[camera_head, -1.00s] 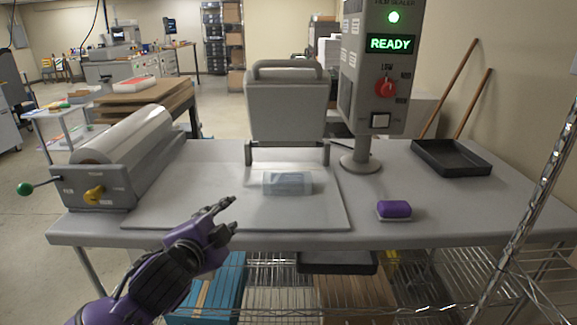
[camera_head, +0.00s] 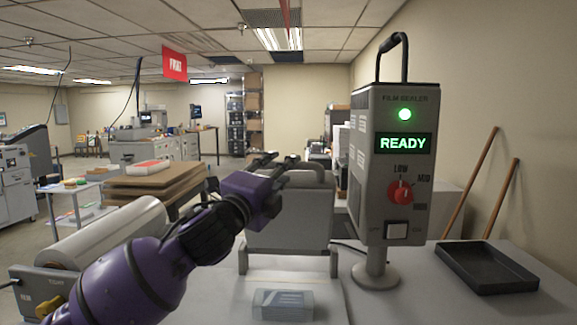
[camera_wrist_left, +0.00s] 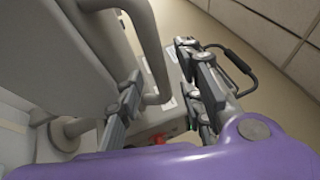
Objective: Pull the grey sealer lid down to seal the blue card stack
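The grey sealer lid (camera_head: 290,225) stands upright on its hinge behind the blue card stack (camera_head: 283,305), which lies under clear film on the worktop. My left gripper (camera_head: 279,160) is at the lid's top edge, in front of part of its handle. In the left wrist view the lid's curved grey handle (camera_wrist_left: 152,52) passes between the spread fingers of the left gripper (camera_wrist_left: 160,62). The fingers look open and not closed on the bar. The right gripper is not in view.
The film sealer control box (camera_head: 395,190) stands right of the lid, with a green READY display and red knob. A black tray (camera_head: 487,268) lies at the right.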

